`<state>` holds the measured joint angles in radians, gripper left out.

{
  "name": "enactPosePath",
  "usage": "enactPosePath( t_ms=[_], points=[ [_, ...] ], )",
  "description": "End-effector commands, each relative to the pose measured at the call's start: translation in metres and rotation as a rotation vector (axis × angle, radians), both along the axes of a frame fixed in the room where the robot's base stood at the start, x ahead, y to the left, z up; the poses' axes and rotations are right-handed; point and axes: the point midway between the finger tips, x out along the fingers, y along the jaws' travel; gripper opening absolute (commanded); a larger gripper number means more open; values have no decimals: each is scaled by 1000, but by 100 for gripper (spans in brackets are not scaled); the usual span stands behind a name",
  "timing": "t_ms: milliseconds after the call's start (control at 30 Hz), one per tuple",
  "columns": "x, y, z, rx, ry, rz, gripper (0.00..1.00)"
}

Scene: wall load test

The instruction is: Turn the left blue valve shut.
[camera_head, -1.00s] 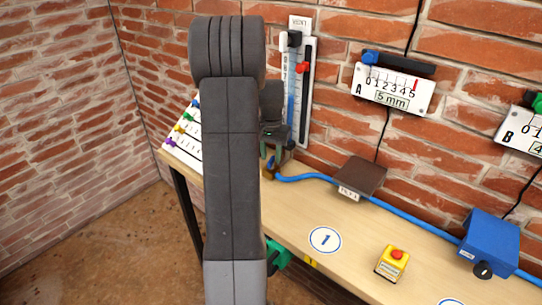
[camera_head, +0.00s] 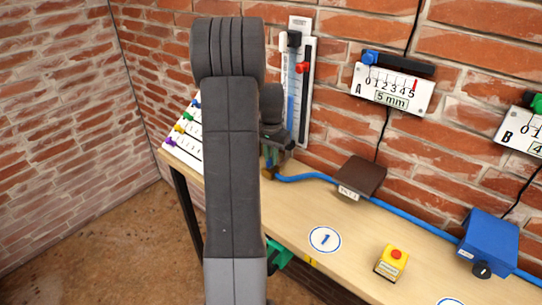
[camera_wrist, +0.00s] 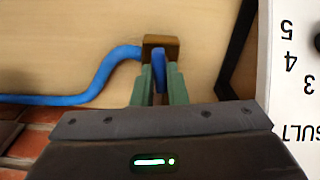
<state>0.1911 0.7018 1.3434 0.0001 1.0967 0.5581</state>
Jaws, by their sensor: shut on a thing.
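The left blue valve has a brass-brown body (camera_wrist: 172,42) on the bench, with a blue handle (camera_wrist: 158,68). A blue hose (camera_wrist: 95,88) runs from it to the left in the wrist view. My gripper (camera_wrist: 160,88) has its green fingers on either side of the blue handle and is shut on it. In the head view, my gripper (camera_head: 272,157) is down at the valve, partly behind my arm. The handle's exact angle is hard to tell there, since my fingers and arm cover most of it.
A gauge (camera_head: 308,50) with a red marker stands on the wall behind the gripper. A slanted white panel (camera_head: 185,150) with coloured knobs is at the left. A brown plate (camera_head: 362,175), yellow button box (camera_head: 391,263) and blue box (camera_head: 490,240) lie along the bench to the right.

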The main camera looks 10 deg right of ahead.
Motion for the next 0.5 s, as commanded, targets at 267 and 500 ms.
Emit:
enactPosePath(
  t_ms=[267,500],
  points=[
    [0,0,1,0,-1,-165,0],
    [0,0,1,-1,-2,-177,0]
  ],
)
